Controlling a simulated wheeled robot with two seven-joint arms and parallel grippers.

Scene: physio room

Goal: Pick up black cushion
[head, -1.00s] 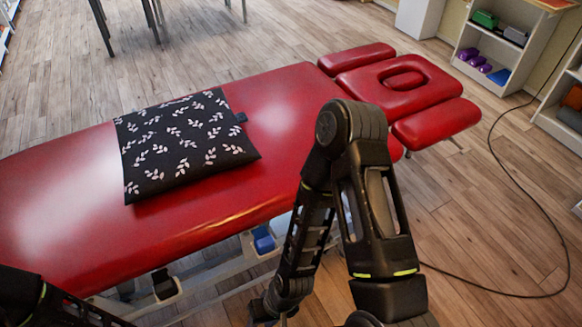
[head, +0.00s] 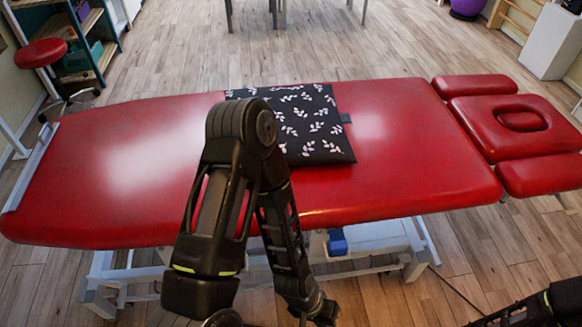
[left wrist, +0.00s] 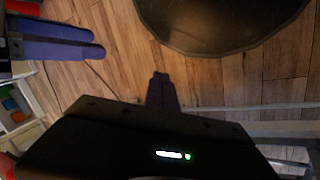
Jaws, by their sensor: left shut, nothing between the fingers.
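The black cushion (head: 312,122) with white leaf sprigs lies flat on the red treatment table (head: 120,175), near its middle, in the head view. A small dark tab sticks out on its right side. My left arm stands in front of the cushion and hides its lower left part. The left gripper's fingers are not clear in the head view. In the left wrist view my left gripper (left wrist: 163,92) is shut and empty, over wooden floor, with no cushion in that view. My right arm shows only at the bottom right corner; its gripper is out of view.
The table's headrest (head: 522,118) is at the right. A blue part (head: 337,241) shows on the pale frame under the table. A red stool (head: 41,53) and shelves (head: 92,50) stand at the back left. Floor behind the table is mostly clear.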

